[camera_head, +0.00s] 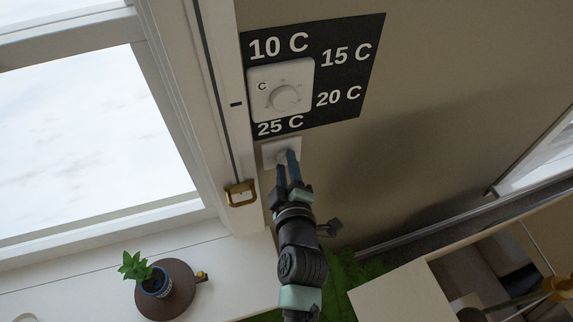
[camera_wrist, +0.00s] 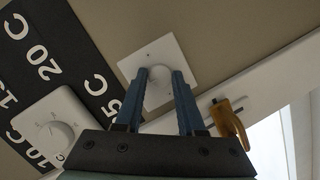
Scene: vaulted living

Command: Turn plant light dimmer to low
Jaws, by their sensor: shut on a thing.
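The plant light dimmer is a small white square wall plate with a round white knob. In the head view its plate (camera_head: 270,152) is on the wall below the thermostat, partly hidden by my fingers. In the wrist view the plate (camera_wrist: 181,52) faces me and the knob (camera_wrist: 158,90) sits between my blue fingertips. My gripper (camera_head: 287,157) is shut on the knob, with a finger on each side; it also shows in the wrist view (camera_wrist: 160,80). I see no marking that tells the knob's setting.
A white thermostat (camera_head: 281,91) on a black temperature panel (camera_head: 347,82) is just above the dimmer. A brass window handle (camera_head: 241,194) is close on the left. A potted plant (camera_head: 155,281) stands on a round brown board (camera_head: 183,293) on the sill. Bare wall lies to the right.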

